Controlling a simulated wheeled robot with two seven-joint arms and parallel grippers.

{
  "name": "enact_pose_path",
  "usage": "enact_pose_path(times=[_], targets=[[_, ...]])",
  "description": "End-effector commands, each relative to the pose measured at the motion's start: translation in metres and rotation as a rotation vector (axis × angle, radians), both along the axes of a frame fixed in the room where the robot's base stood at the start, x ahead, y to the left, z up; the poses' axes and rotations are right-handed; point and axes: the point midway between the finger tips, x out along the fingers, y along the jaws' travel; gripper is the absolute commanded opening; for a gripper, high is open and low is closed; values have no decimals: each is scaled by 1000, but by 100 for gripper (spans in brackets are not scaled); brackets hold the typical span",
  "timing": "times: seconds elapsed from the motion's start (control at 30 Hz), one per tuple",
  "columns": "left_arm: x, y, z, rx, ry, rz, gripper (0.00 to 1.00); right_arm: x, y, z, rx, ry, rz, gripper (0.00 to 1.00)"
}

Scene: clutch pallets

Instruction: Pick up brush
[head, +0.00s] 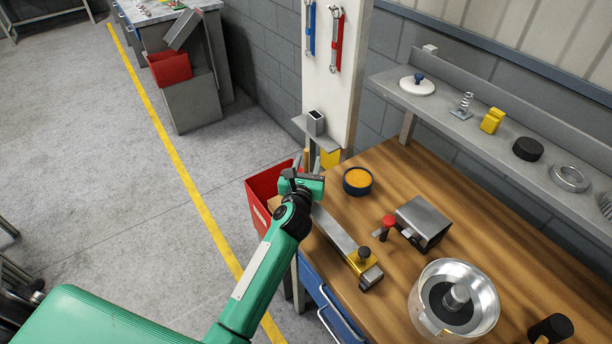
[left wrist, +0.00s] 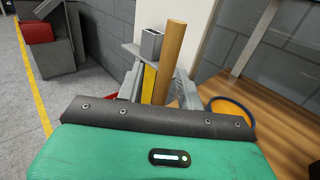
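A round wooden handle, seemingly the brush (left wrist: 172,48), stands nearly upright in the left wrist view, leaning slightly right. Its lower end is hidden behind my gripper's dark edge. In the head view only a short piece of the brush handle (head: 306,158) shows, just beyond my gripper. My left gripper (head: 308,178) is over the red bin's right side by the bench corner. In the left wrist view its grey fingers (left wrist: 158,88) stand apart, with the handle between them, nearer the right finger. A gap shows on the left. My right gripper is not in view.
A red bin (head: 258,189) is at the bench's left end. A small bracket with a metal square tube (head: 316,122) is just beyond. The wooden bench (head: 400,170) holds a tin of orange material (head: 357,181), a metal bar (head: 333,228), a vise-like block (head: 424,219) and a metal bowl (head: 455,300).

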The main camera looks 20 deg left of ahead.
Motion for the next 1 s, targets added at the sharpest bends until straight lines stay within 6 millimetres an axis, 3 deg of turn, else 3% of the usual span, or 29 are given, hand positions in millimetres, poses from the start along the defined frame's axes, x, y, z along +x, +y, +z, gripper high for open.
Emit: enact_pose_path(times=[0.03, 0.17, 0.2, 0.67, 0.87, 1.0], targets=[[0, 0, 0, 0, 0, 0, 28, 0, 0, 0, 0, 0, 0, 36], [0, 0, 0, 0, 0, 0, 2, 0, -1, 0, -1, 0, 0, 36], [0, 0, 0, 1, 0, 0, 0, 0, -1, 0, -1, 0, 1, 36], [0, 0, 10, 3, -4, -1, 0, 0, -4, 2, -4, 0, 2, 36], [0, 0, 39, 4, -5, -1, 0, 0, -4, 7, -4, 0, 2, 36], [0, 0, 69, 3, -7, -1, 0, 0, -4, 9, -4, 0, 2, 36]])
